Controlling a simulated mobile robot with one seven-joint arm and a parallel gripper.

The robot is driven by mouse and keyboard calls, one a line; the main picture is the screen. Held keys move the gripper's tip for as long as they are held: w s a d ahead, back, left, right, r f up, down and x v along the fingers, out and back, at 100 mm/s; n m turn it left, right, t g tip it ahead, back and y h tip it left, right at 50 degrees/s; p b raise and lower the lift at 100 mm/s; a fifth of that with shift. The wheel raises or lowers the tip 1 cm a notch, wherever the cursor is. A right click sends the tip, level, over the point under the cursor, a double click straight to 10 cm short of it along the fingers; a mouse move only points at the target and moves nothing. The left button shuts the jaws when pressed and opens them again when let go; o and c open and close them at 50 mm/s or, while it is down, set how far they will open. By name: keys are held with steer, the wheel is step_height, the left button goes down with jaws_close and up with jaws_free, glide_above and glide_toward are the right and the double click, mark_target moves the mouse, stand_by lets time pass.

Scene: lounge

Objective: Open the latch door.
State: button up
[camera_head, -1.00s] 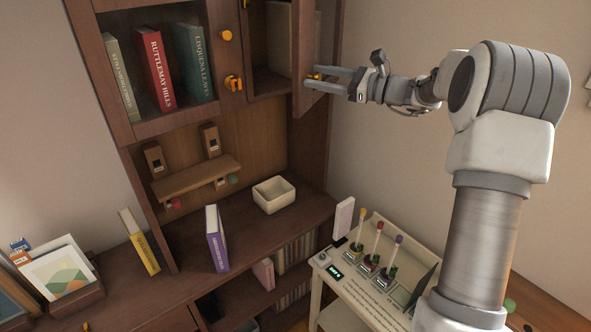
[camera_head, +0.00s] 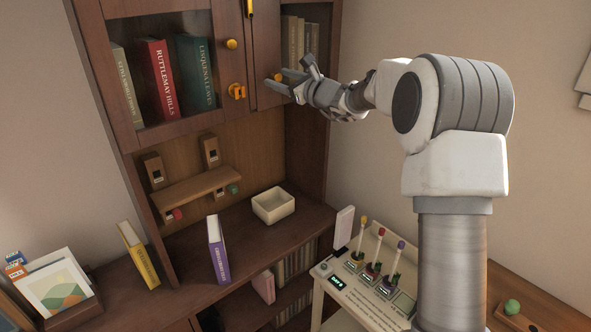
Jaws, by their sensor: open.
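The latch door (camera_head: 267,38) is the narrow right-hand cabinet door, with a dark wooden frame. Books show just right of its front stile. It stands closed or nearly closed; I cannot tell if a gap is left. An orange latch (camera_head: 237,91) sits at the lower right of the left cabinet door, beside it. My gripper (camera_head: 271,86) is open at the lower part of the latch door. Its fingers point left, and a small orange knob (camera_head: 278,77) shows by them. I cannot tell whether the fingers touch the door or knob.
The left door (camera_head: 140,130) has a round orange knob (camera_head: 231,44) and books behind it.

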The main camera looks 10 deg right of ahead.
steer(key=b+v, duration=0.4)
steer(key=v, duration=1.4)
steer(key=s+a+f+n+g+b, duration=0.1)
steer(key=s+a+f+n+g, duration=0.2)
steer(key=s+a+n, duration=0.2)
steer(key=s+a+f+n+g+h, duration=0.1)
steer(key=s+a+f+n+g, duration=0.2)
steer(key=s, duration=0.7)
steer(key=shift+a+f+n+g+b, duration=0.4)
steer(key=shift+a+f+n, duration=0.4)
steer(key=shift+a+n, duration=0.45)
steer(key=shift+s, duration=0.1)
